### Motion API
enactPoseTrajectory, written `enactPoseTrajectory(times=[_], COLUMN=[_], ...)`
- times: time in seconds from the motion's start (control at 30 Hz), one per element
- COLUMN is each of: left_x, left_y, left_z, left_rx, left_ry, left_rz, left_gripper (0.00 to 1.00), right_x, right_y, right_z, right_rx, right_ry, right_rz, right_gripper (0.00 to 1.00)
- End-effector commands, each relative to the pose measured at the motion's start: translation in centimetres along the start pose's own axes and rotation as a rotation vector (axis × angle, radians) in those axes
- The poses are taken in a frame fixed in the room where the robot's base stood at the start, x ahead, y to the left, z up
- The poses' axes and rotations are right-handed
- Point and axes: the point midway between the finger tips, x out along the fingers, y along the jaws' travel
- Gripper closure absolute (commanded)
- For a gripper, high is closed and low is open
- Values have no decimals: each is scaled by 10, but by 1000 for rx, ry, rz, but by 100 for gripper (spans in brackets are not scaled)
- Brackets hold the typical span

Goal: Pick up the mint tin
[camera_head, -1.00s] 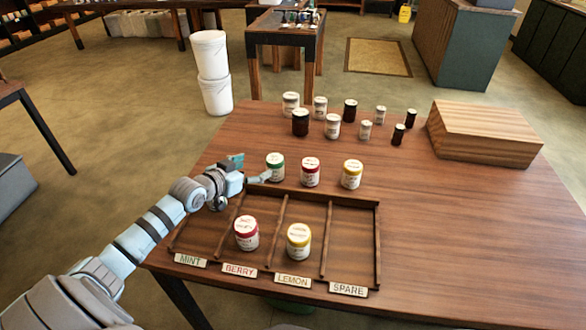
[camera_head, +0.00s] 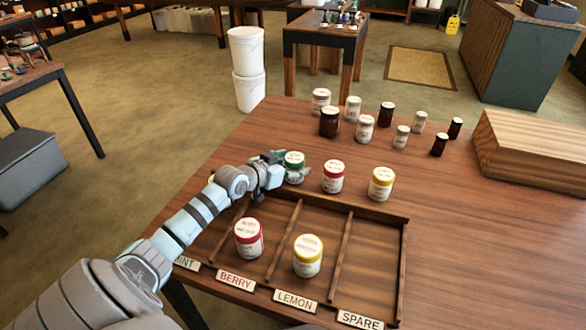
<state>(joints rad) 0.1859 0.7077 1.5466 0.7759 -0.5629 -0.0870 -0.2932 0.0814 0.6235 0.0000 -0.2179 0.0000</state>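The fingers look spread, and I cannot see clear contact on both sides. The lower part of the tin is partly hidden by the near finger. My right gripper is not in view.
Several jars stand behind; a wooden box (camera_head: 535,150) is at right.

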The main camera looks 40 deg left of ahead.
Motion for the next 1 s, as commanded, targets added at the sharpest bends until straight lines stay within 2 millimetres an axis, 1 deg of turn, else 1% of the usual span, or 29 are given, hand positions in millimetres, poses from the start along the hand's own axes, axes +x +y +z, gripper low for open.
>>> enactPoseTrajectory(times=[0.03, 0.17, 0.2, 0.3, 0.53, 0.67, 0.77, 0.83, 0.87, 1.0], left_x=[2, 3, 2, 2, 0, -3, -10, -18, -22, -44], left_y=[2, 4, 3, 2, 1, 1, 0, 0, 0, -1], left_z=[-1, -2, -2, -1, 0, -10, -27, -46, -57, -110], left_rx=[0, 2, 2, 1, 0, 2, 5, 5, 6, 6], left_ry=[1, 2, 1, 0, -2, 0, 1, 3, 4, 6], left_rz=[4, 6, 5, 4, 1, 1, 0, 1, 1, 1], left_gripper=[43, 64, 71, 85, 86, 86, 86, 86, 86, 86], right_x=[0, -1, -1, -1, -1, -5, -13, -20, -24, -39], right_y=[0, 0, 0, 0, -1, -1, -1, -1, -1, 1], right_z=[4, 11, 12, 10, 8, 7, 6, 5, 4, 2], right_rx=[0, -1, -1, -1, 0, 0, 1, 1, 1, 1], right_ry=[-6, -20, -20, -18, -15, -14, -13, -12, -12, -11], right_rz=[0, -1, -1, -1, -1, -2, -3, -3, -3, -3], right_gripper=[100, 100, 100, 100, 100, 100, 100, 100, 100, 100])
